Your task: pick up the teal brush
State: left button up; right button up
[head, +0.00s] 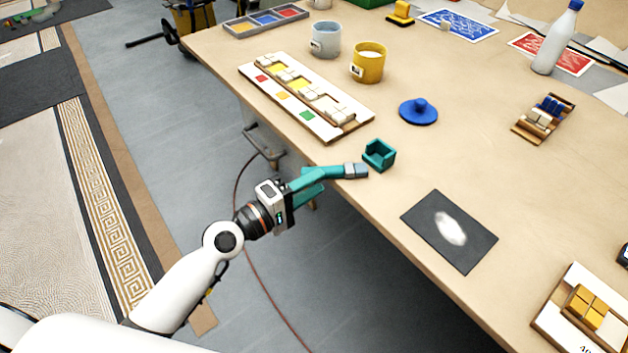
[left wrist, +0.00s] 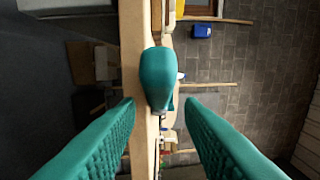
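The teal brush (head: 355,170) lies at the near edge of the table, its grey end over the tabletop beside a small open teal box (head: 378,154). Its teal handle points over the edge toward my left gripper (head: 318,182). In the left wrist view the rounded teal brush handle (left wrist: 157,75) sits between the two teal fingers of the left gripper (left wrist: 160,102). The fingers are apart, with gaps on both sides of the handle. In the head view the near part of the handle and the fingers overlap in similar teal. My right gripper is not in view.
A white mosaic panel (head: 318,119) lies left of the teal box. A yellow mug (head: 369,64), a grey mug (head: 326,40) and a blue round lid (head: 418,112) stand farther back. A dark mat (head: 422,218) lies to the right. Bare tabletop separates these things.

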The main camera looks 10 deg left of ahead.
pick_arm(q)
jog(key=shift+c, duration=0.5)
grip_shut()
jog(key=s+a+r+b, duration=0.1)
jog(key=s+a+r, duration=0.6)
jog(key=s, duration=0.4)
jog(key=shift+a+r+b, duration=0.3)
jog(key=shift+a, duration=0.5)
